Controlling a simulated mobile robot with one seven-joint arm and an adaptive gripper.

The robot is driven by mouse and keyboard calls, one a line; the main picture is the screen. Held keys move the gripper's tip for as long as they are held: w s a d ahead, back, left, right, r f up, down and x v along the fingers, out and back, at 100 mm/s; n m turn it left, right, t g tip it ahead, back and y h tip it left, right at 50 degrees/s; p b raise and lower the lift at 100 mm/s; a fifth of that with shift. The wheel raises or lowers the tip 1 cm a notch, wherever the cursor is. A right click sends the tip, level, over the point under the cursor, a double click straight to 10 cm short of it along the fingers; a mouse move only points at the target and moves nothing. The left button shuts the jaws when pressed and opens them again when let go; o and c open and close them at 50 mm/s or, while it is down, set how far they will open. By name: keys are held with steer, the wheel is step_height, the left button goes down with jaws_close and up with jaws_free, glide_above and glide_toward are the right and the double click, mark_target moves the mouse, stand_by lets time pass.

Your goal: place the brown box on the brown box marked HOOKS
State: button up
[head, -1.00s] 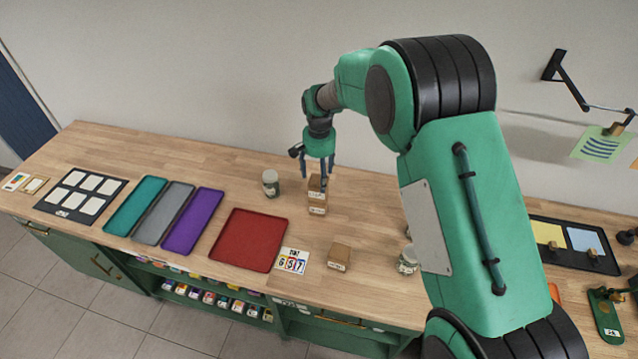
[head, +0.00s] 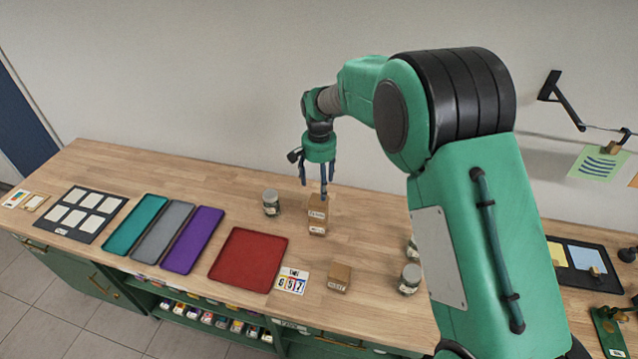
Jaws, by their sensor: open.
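Two small brown boxes with white labels stand one on top of the other near the middle of the worktop: the upper box (head: 317,206) rests on the lower box (head: 317,229). Another brown labelled box (head: 339,277) stands alone nearer the front edge. The labels are too small to read surely, so I cannot tell which is marked HOOKS. My gripper (head: 317,186) points down just above the stack, its fingers apart, with nothing held between them. The fingertips are close to the upper box's top.
A lidded jar (head: 271,203) stands left of the stack. A red tray (head: 248,260) and a number card (head: 291,281) lie in front left. Purple (head: 194,240), grey (head: 166,236) and teal (head: 136,224) trays lie farther left. Another jar (head: 410,279) stands right, near my arm.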

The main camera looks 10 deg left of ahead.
stand_by(0.4)
steer(key=s+d+r+t, duration=0.1)
steer(key=s+d+r, duration=0.5)
steer(key=d+r, duration=0.6)
steer(key=s+d+r+t, duration=0.1)
steer(key=s+d+r, duration=0.6)
steer(key=d+r, duration=0.5)
steer(key=s+d+t, duration=0.1)
steer(key=s+d, duration=0.4)
steer(key=s, duration=0.4)
steer(key=s+d+r+t, duration=0.1)
steer(key=s+d, duration=0.5)
steer(key=s, duration=0.3)
steer(key=s+d+r+t, duration=0.1)
steer(key=s+d, duration=0.4)
steer(key=s, duration=0.4)
steer(key=shift+d+t, duration=0.15)
steer(key=shift+t, duration=0.15)
steer(key=shift+w, duration=0.1)
